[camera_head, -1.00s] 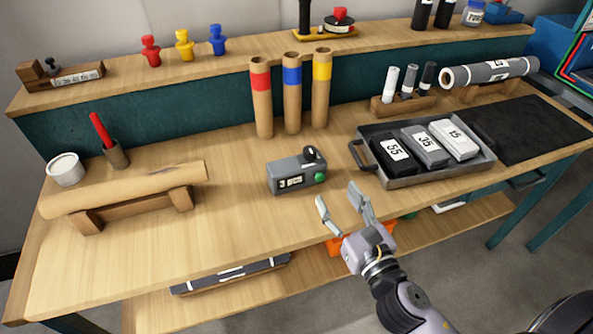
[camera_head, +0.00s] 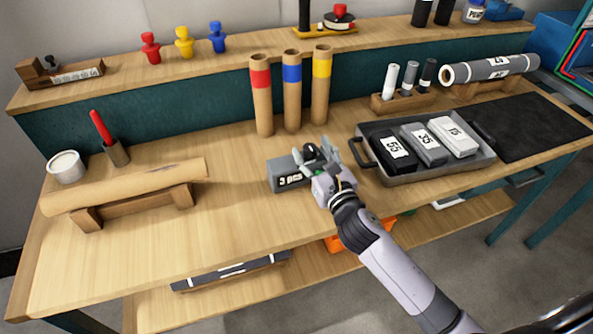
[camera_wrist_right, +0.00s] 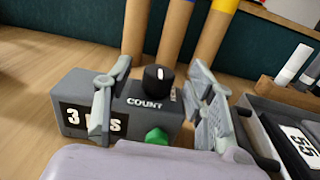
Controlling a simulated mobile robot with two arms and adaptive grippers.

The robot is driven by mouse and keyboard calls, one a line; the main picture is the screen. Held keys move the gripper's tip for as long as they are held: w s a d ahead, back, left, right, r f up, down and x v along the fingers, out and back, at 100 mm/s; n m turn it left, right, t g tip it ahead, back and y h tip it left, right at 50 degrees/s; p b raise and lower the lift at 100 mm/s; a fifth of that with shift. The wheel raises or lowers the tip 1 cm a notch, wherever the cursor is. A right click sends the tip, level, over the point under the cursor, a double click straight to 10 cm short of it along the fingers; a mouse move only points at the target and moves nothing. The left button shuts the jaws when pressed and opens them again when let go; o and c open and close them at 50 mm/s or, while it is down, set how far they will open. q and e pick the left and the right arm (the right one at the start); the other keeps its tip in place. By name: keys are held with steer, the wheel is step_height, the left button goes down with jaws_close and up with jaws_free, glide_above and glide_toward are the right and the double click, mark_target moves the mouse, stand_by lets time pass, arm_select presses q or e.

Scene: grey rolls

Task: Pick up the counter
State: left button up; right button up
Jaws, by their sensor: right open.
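The counter is a grey box (camera_head: 283,171) on the bench top, in front of the three banded tubes. In the right wrist view the counter (camera_wrist_right: 73,93) shows a black knob on top, the word COUNT, a green button and a dark display with white characters. My right gripper (camera_head: 326,155) is at the counter's right part and hides some of it. In the right wrist view its open fingers (camera_wrist_right: 158,95) stand either side of the knob. I cannot tell whether they touch the box. My left gripper is not in view.
A grey tray (camera_head: 437,172) with blocks marked 55, 35 and 15 stands close right of the gripper. Tubes with red, blue and yellow bands (camera_head: 291,100) stand behind. A tan roll (camera_head: 125,188) lies on a wooden stand at left.

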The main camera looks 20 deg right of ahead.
steer(key=shift+w+a, duration=0.1)
steer(key=shift+w, duration=0.9)
steer(key=shift+s, duration=0.1)
jaws_close()
